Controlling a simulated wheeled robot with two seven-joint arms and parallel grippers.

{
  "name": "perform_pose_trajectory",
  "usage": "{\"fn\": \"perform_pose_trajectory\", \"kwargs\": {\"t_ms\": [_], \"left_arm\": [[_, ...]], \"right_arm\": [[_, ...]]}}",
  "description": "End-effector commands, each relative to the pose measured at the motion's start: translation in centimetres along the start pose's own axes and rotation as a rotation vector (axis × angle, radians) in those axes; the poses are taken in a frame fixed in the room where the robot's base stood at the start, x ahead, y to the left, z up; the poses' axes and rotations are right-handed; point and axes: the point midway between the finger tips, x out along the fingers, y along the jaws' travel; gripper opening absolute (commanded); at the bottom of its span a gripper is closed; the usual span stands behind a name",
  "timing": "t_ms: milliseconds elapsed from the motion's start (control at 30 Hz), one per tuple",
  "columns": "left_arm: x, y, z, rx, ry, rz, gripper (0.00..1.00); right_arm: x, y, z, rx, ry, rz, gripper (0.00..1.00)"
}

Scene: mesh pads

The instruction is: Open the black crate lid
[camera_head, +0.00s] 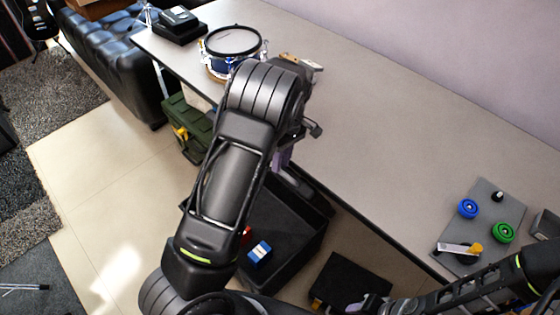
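The black crate (292,248) stands on the floor beside the table's near edge. Its inside shows from above, with a blue and white box (259,252) in it and a small red thing partly hidden by my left arm. I cannot make out clearly where the lid is. My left gripper (284,160) hangs beyond my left arm, near the crate's far side. Its fingers are mostly hidden, so I cannot tell its opening or contact. My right gripper (368,303) is low at the bottom edge, near a flat black object (350,281), its opening unclear.
The long grey table (400,150) borders the crate. It holds a blue drum (232,48) and a grey mat (484,238) with blue and green round pieces. A green case (186,128) stands on the floor behind my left arm. Open tiled floor (95,185) lies left.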

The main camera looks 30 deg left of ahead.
Motion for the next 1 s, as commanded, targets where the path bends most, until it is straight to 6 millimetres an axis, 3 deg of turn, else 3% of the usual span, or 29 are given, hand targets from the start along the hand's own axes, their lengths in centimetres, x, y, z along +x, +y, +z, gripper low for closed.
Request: {"fn": "perform_pose_trajectory", "kwargs": {"t_ms": [133, 467, 1000], "left_arm": [[0.0, -0.1, 0.0, -0.001, 0.0, -0.003, 0.36], [-0.3, -0.2, -0.1, -0.002, 0.001, -0.004, 0.36], [-7.4, 0.0, -0.1, -0.001, 0.001, -0.002, 0.36]], "right_arm": [[0.0, 0.0, 0.0, 0.0, 0.0, 0.0, 0.36], [0.0, 0.0, 0.0, 0.0, 0.0, 0.0, 0.36], [0.6, 0.2, 0.0, 0.0, 0.001, 0.0, 0.36]]}}
